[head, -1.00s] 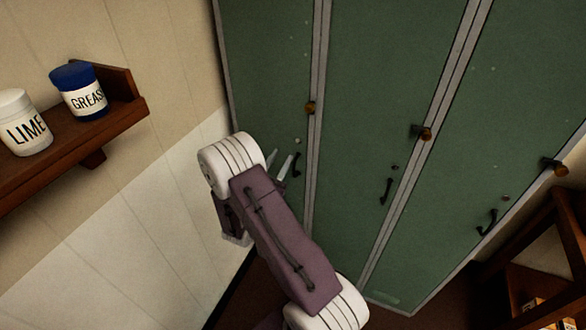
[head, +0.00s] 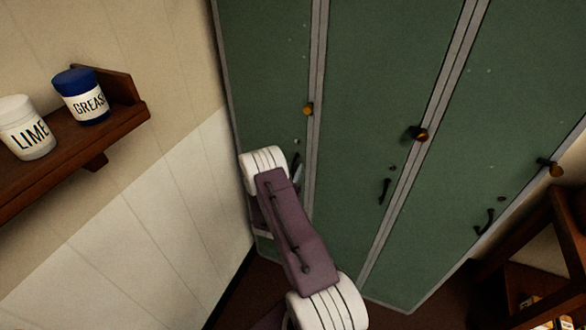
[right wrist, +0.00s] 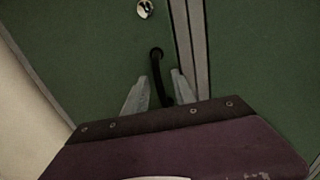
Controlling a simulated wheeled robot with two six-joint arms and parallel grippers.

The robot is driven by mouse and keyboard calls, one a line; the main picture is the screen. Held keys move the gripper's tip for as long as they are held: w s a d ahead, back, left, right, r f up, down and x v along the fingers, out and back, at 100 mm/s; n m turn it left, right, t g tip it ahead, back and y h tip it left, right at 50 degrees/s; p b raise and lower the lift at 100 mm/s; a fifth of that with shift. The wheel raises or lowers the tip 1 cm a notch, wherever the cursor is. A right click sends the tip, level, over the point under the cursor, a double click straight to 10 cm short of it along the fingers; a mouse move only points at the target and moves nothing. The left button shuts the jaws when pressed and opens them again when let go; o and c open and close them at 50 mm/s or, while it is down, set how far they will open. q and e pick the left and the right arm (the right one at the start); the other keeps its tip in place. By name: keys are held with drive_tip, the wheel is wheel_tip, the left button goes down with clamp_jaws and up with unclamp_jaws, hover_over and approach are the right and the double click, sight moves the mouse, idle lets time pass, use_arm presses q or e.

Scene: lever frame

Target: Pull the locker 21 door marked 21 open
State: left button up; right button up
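Three tall green locker doors stand side by side in the head view: left (head: 270,60), middle (head: 365,80) and right (head: 490,120). All look shut, and I can read no number on them. My right gripper (head: 297,172) is at the black handle of the left door, partly hidden by my arm. In the right wrist view, the open fingers of my right gripper (right wrist: 160,92) lie on either side of the black handle (right wrist: 157,68), with gaps showing. A round silver lock (right wrist: 145,8) sits above the handle. My left gripper is not in view.
A wooden wall shelf (head: 120,112) at left holds a white LIME jar (head: 27,128) and a blue-lidded GREASE jar (head: 82,96). The pale wall (head: 150,220) is close to the left locker. A wooden rack (head: 545,235) stands at lower right.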

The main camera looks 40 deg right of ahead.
clamp_jaws()
idle(1.5)
